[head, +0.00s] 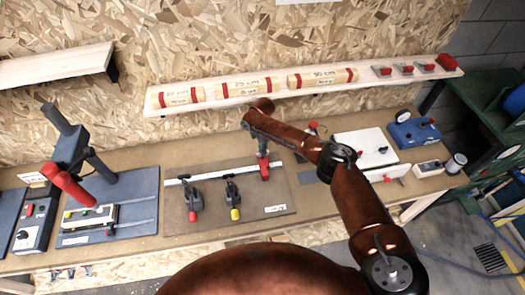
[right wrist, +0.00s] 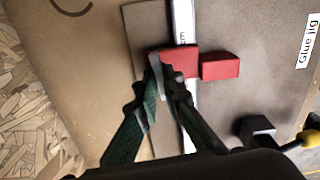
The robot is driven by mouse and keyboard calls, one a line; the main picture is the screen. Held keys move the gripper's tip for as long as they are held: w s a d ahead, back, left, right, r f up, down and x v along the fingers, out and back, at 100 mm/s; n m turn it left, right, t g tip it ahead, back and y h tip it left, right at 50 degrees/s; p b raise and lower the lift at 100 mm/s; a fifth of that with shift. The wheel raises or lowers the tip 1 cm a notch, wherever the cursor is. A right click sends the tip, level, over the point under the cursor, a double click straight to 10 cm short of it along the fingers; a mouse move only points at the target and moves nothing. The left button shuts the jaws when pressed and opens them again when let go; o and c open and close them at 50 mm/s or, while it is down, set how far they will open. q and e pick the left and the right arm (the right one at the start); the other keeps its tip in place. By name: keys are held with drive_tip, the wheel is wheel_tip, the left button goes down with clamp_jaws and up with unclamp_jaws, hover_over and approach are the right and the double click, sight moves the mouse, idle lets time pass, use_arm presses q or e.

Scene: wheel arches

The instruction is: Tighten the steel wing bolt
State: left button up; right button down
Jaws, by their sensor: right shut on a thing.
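My right gripper (head: 263,151) reaches down from the reddish-brown arm to a red block (head: 264,169) at the right end of the steel rule on the glue jig board. In the right wrist view, the dark green fingers (right wrist: 162,76) close together at the edge of the red block (right wrist: 182,62). A pale grey metal piece, seemingly the steel wing bolt (right wrist: 155,70), shows between the fingertips; the fingers hide most of it. How far the bolt is screwed in cannot be seen. My left gripper is in neither view.
Two toggle clamps, one red-tipped (head: 192,203) and one yellow-tipped (head: 233,197), stand on the jig board (head: 215,218) left of the gripper. A smaller red block (right wrist: 220,66) sits beside the held spot. A shelf (head: 300,87) with labelled wooden cylinders hangs behind.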

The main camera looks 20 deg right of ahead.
drive_tip(key=m+p, duration=0.2)
drive_tip(key=m, duration=0.3)
drive_tip(key=shift+p, duration=0.35)
drive_tip(key=m+p, duration=0.2)
drive_tip(key=m, duration=0.3)
drive_tip(key=shift+m, duration=0.3)
drive_tip(key=m+p, duration=0.1)
drive_tip(key=m, duration=0.3)
drive_tip(key=shift+m, duration=0.3)
drive_tip(key=shift+w+m+p, duration=0.1)
drive_tip(key=shift+m+p, duration=0.5)
drive_tip(key=shift+m, duration=1.2)
drive_tip(key=shift+r, duration=0.1)
drive_tip(key=c, duration=2.1)
unclamp_jaws()
wheel_tip(320, 180, up, 12)
drive_tip(key=shift+f, duration=0.1)
